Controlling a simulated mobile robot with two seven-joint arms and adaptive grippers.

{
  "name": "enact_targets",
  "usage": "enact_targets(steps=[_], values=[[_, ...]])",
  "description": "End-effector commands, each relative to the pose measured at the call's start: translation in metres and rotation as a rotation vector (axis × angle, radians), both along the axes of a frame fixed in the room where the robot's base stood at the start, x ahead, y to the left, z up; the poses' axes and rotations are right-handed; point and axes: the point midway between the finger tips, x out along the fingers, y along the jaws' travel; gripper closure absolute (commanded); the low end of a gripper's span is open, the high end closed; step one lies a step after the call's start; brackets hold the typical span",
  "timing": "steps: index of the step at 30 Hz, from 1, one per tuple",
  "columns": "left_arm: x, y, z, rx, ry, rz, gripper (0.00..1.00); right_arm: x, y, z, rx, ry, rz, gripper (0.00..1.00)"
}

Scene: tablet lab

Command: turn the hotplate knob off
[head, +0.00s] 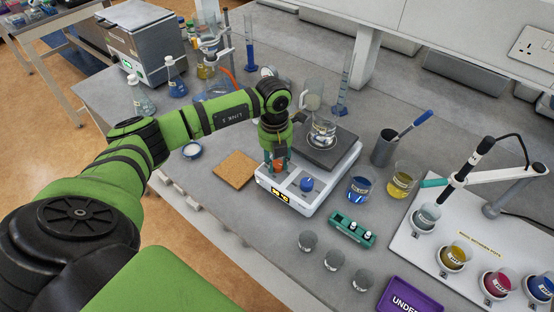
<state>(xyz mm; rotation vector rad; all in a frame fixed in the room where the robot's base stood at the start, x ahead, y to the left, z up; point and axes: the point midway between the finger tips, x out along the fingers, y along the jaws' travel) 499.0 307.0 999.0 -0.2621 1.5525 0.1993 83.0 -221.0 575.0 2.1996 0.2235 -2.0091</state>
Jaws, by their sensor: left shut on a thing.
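The hotplate (318,195) is a white unit with a dark top plate and a lit yellow display on its front, on the bench in the middle of the head view. A glass beaker (322,133) with a little clear content stands on its plate. A blue knob (307,184) is on the control panel, free of my gripper. My left gripper (279,166) points down over the left part of the panel and is shut on an orange knob (279,164), which its fingers partly hide. My right gripper is not in view.
A cork mat (236,169) lies left of the hotplate. A blue-filled beaker (359,189), a yellow-filled beaker (402,181) and a green vial rack (352,229) stand close on the right. Glass cylinders (345,85) stand behind.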

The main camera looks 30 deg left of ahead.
Motion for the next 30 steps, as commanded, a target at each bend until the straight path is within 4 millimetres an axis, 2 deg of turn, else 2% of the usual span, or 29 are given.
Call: enact_targets(steps=[11, 30], values=[[0.0, 0.0, -0.001, 0.0, -0.003, 0.124, 1.0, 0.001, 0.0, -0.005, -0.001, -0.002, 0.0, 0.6], [0.0, 0.0, 0.0, 0.0, -0.005, 0.706, 1.0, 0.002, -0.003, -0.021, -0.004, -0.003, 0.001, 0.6]])
